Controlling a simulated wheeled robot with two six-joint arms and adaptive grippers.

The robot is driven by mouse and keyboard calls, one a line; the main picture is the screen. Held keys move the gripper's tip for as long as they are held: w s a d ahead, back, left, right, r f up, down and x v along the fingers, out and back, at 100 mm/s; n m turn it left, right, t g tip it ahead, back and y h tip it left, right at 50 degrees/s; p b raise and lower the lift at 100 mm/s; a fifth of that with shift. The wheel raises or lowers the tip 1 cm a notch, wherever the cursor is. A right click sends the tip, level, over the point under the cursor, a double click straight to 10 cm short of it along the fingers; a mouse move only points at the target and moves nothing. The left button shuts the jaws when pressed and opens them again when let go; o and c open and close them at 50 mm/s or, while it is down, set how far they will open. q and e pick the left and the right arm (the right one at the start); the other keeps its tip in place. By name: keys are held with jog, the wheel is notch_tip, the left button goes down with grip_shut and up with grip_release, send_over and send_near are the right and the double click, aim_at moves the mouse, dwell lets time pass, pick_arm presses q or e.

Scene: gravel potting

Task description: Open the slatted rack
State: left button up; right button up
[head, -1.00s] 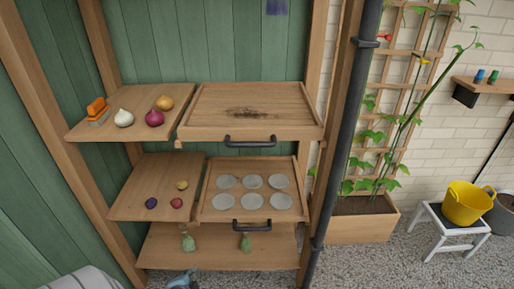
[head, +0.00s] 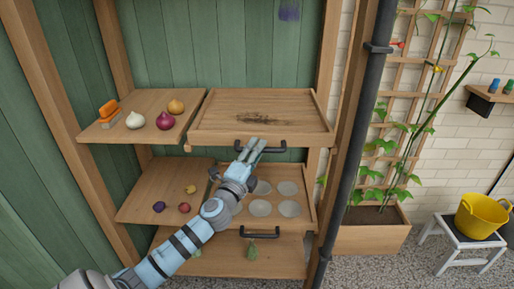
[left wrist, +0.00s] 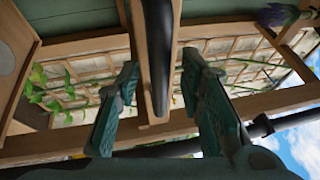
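An upper wooden pull-out tray (head: 225,110) with a dark smudge and a black bar handle (head: 275,149) sits in the shelf unit. A lower tray (head: 308,205) holding several pale round discs has its own black handle (head: 262,233). No slats show clearly on either, so I cannot tell which is the slatted rack. My left gripper (head: 254,146) is at the upper handle, overlapping its left part. In the left wrist view its open fingers (left wrist: 160,72) stand on both sides of the dark handle bar (left wrist: 160,45), with gaps. My right gripper is out of view.
Left shelves hold an orange-topped brush (head: 108,108), a white bulb (head: 135,120), a red onion (head: 165,121) and small bulbs. A dark pipe (head: 352,150) and wooden post stand right of the trays. A yellow bucket (head: 482,217) sits on a stool further right.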

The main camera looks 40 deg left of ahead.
pick_arm(q)
jog(key=shift+w+a+r, duration=0.1)
jog(key=shift+w+a, duration=0.05)
jog(key=shift+w, duration=0.35)
grip_shut()
